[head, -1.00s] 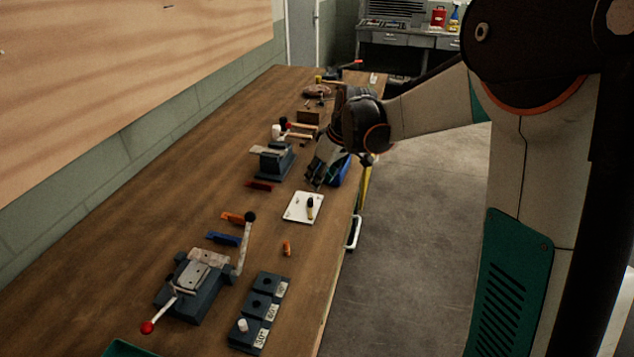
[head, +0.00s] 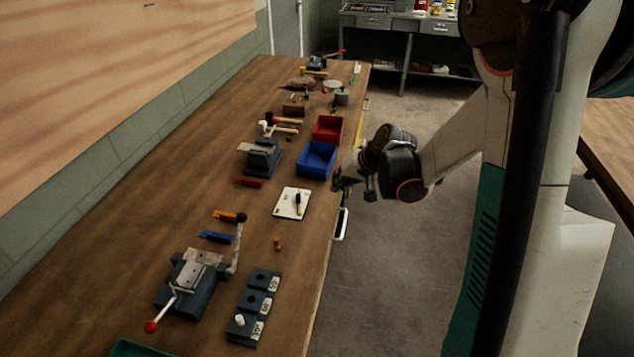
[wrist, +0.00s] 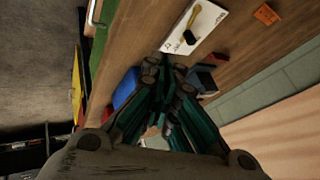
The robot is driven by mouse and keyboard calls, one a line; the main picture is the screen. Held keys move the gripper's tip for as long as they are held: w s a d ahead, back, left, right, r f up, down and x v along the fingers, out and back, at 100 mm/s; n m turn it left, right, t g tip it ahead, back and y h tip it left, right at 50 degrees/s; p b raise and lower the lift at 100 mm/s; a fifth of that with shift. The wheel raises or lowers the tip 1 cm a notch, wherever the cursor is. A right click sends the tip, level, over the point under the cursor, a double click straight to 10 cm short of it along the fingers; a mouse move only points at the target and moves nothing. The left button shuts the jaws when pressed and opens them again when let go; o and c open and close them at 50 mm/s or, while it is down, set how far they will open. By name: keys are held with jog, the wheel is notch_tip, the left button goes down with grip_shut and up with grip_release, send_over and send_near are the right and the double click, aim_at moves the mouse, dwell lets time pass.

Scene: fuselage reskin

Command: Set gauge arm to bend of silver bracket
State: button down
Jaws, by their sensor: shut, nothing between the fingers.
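A white plate (head: 292,204) with small dark marks lies near the table's right edge. A yellow arm with a black knob (head: 298,201) lies on it; the wrist view also shows this arm (wrist: 187,37). It looks like the gauge, but its marks are too small to read. A pale metal piece (head: 254,147) sits on the far vise, and a silvery plate (head: 189,276) lies on the near lever fixture; I cannot tell which is the silver bracket. My gripper (head: 338,183) is shut and empty, right of the plate by the table edge. In the wrist view its fingers (wrist: 166,72) meet.
Blue (head: 317,160) and red (head: 328,128) bins stand beyond my gripper at the table edge. A block with labelled holes (head: 252,305) holds a white peg. The fixture's levers stick up near the front. Floor (head: 385,270) is open to the right.

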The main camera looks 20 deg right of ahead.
jog(key=b, duration=0.3)
send_near(299, 202)
jog(key=w+d+f, duration=0.2)
jog(key=d, duration=0.1)
jog(key=w+d+f, duration=0.1)
jog(key=shift+d+f, duration=0.25)
jog(key=a, duration=0.1)
jog(key=w+a, duration=0.1)
jog(key=b, duration=0.1)
jog(key=shift+w+a+f, duration=0.25)
jog(key=shift+w+a, duration=0.05)
jog(key=shift+a, duration=0.1)
jog(key=shift+w+a+r, duration=0.1)
jog(key=shift+w+a, duration=0.15)
jog(key=shift+a, duration=0.2)
jog(key=shift+w+a, duration=0.1)
jog(key=shift+w+a+n+g+y+b, duration=0.3)
jog(key=shift+w+a+n+y, duration=0.15)
jog(key=shift+a+n, duration=0.3)
jog(key=shift+s+d, duration=0.55)
jog(key=shift+s, duration=0.05)
